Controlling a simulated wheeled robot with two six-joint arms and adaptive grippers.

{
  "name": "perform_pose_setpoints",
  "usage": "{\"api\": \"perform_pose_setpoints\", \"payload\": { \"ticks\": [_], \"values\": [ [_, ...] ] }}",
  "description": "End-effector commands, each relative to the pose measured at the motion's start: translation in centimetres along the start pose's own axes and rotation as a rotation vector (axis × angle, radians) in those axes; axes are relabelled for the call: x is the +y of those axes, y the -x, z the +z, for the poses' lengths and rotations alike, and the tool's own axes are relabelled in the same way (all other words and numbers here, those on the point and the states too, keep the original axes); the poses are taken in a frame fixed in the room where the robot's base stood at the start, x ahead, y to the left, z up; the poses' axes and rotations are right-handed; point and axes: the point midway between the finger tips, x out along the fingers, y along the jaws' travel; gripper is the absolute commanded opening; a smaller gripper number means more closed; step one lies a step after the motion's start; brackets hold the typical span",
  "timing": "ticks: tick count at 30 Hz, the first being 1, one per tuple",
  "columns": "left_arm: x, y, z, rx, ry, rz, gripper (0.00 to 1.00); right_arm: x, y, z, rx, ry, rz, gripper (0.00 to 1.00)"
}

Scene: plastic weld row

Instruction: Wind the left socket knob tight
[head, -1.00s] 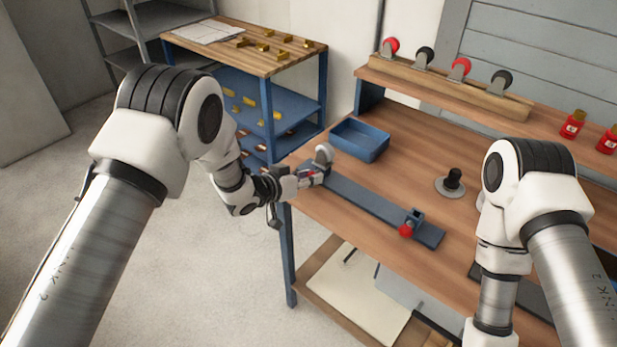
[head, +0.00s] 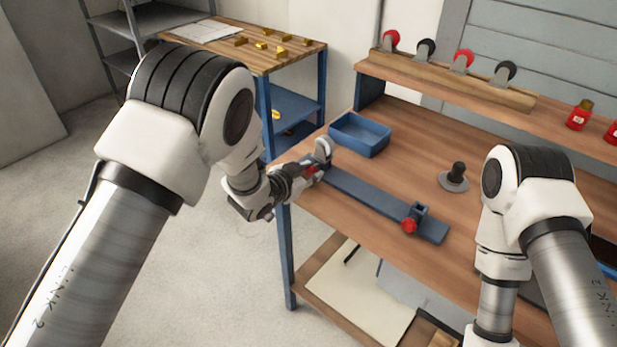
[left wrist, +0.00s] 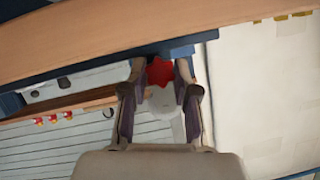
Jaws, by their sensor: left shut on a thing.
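The left socket knob is red; it shows as a lobed red knob (left wrist: 160,72) between my fingers in the left wrist view. In the head view only a small red patch of it (head: 311,169) shows at the left end of the blue-grey bar (head: 375,202). My left gripper (head: 313,171) is shut on this knob, its fingers at either side of it in the left wrist view (left wrist: 160,88). A pale grey rounded part (head: 323,149) stands upright at that end of the bar. My right gripper is out of view.
The right socket with its red knob (head: 409,226) is at the bar's other end. A blue tray (head: 360,136) lies behind the bar. A black-knobbed round piece (head: 455,177) stands on the bench. Castors sit in a wooden rack (head: 455,82) on the shelf.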

Motion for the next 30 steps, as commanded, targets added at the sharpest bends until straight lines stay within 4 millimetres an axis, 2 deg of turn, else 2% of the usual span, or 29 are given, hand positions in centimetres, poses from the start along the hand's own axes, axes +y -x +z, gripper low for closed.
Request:
{"api": "perform_pose_setpoints", "payload": {
  "ticks": [6, 20, 21, 23, 30],
  "values": [
    [0.12, -0.03, 0.14, 0.000, -0.069, -0.029, 0.00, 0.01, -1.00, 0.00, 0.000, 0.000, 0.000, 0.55],
    [0.09, 0.02, 0.00, 0.000, -0.090, -0.037, 0.00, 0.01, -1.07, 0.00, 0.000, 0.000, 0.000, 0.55],
    [0.09, 0.02, 0.00, 0.000, -0.090, -0.037, 0.33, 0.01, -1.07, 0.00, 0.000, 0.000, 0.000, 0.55],
    [0.09, 0.02, 0.00, 0.000, -0.089, -0.037, 0.54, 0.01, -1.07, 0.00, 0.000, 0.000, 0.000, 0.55],
    [0.09, 0.01, 0.00, 0.000, -0.089, -0.037, 0.55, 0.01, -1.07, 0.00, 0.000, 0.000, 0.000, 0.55]
  ]
}}
